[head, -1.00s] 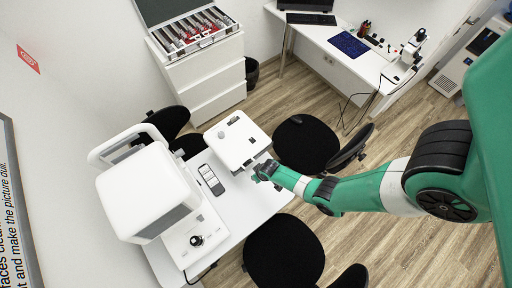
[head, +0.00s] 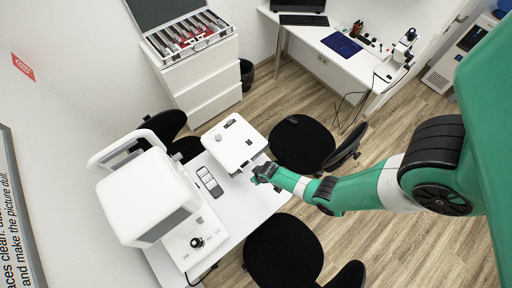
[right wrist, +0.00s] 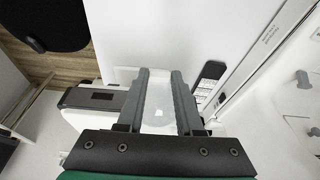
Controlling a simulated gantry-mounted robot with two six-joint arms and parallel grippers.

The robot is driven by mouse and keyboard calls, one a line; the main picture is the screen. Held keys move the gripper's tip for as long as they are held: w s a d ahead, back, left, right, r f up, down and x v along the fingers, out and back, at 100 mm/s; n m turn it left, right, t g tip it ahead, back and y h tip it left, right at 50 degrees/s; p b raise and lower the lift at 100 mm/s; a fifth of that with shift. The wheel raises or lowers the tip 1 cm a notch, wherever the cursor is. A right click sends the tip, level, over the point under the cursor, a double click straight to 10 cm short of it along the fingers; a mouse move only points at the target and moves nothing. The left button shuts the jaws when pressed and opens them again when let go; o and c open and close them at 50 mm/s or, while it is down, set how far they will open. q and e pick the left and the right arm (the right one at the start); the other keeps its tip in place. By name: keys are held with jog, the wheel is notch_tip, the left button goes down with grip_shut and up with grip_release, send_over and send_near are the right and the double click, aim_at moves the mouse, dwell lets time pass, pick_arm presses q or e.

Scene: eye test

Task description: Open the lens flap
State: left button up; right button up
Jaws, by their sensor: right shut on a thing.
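A white lens device (head: 236,143), a low box with a small dark slot and a round knob on top, stands on the white table's far end. My right gripper (head: 262,174) is at the device's near right side. In the right wrist view, the right gripper (right wrist: 160,80) is shut on a pale, flat piece, the lens flap (right wrist: 160,106), seen between its two dark fingers. The device's white body (right wrist: 75,97) with a dark strip shows left of the fingers. How far the flap is swung cannot be told. My left gripper is not in view.
A white drawer unit (head: 208,85) with a lens case (head: 186,35) stands behind.

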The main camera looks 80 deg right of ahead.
jog(key=shift+r, duration=0.1)
jog(key=shift+p+v, duration=0.75)
jog(key=shift+p, duration=0.2)
jog(key=shift+a, duration=0.1)
jog(key=shift+p+v, duration=0.5)
jog(key=shift+v, duration=0.3)
